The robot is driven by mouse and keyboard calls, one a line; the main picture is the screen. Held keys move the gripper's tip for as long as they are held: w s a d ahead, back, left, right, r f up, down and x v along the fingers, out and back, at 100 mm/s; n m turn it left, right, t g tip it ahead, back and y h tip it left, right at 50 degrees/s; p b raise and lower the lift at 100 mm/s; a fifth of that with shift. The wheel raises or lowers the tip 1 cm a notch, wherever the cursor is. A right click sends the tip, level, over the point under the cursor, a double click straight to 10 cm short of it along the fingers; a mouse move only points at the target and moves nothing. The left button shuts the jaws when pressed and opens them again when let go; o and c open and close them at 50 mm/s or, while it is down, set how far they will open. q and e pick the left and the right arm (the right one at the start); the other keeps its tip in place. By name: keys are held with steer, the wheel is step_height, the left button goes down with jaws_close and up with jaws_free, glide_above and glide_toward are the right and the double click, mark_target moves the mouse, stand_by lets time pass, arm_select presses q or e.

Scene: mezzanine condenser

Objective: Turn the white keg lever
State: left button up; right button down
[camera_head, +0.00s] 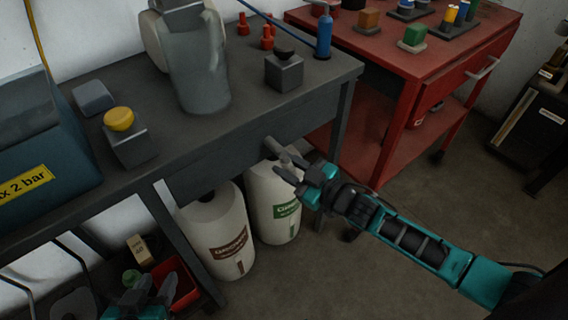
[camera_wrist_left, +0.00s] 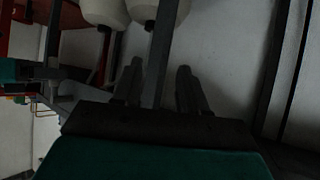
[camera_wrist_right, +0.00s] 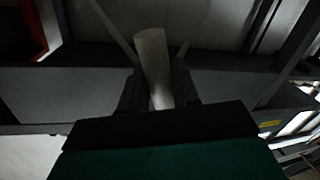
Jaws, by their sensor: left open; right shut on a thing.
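A pale grey, round lever (camera_head: 277,147) sticks out at the front edge of the dark bench, above two white kegs. My right gripper (camera_head: 289,170) is shut on it; in the right wrist view the lever (camera_wrist_right: 153,62) stands between the fingers. One white keg (camera_head: 215,218) has a brown label, the other white keg (camera_head: 262,185) a green one. Both stand under the bench. Where the lever joins is hard to make out. My left gripper (camera_wrist_left: 158,82) is open and empty, low at the bottom left of the head view, apart from the kegs.
The dark bench (camera_head: 255,105) holds a grey jug (camera_head: 197,75), a yellow button box (camera_head: 130,145) and a blue bottle (camera_head: 324,38). A red cart (camera_head: 390,80) stands to the right. A red bin (camera_head: 180,285) is low near my left gripper.

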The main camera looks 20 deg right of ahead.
steer(key=shift+w+d+r+n+p, duration=0.2)
steer(key=shift+d+r+n+p, duration=0.3)
steer(key=shift+n, duration=0.3)
steer(key=shift+w+d+n+h+p, duration=0.1)
steer(key=shift+d+n+h+p, duration=0.15)
steer(key=shift+n+p, duration=0.2)
arm_select(q)
steer(key=shift+s+a+r+p, duration=0.2)
steer(key=shift+a+r+p, duration=0.2)
steer(key=shift+r+p, duration=0.15)
steer(key=shift+s+a+r+p, duration=0.2)
steer(key=shift+a+r+p, duration=0.2)
steer(key=shift+r+p, duration=0.1)
arm_select(e)
steer(key=n, duration=0.1)
steer(key=d+r+n+h, duration=0.1)
steer(key=n, duration=0.1)
steer(key=shift+w+d, duration=0.15)
steer(key=shift+w, duration=0.1)
arm_select(q)
steer(key=shift+f+y, duration=0.1)
steer(key=shift+y, duration=0.2)
arm_select(e)
steer(key=c, duration=1.2)
jaws_free()
arm_select(q)
steer(key=shift+w, duration=0.1)
arm_select(e)
steer(key=shift+o, duration=1.2)
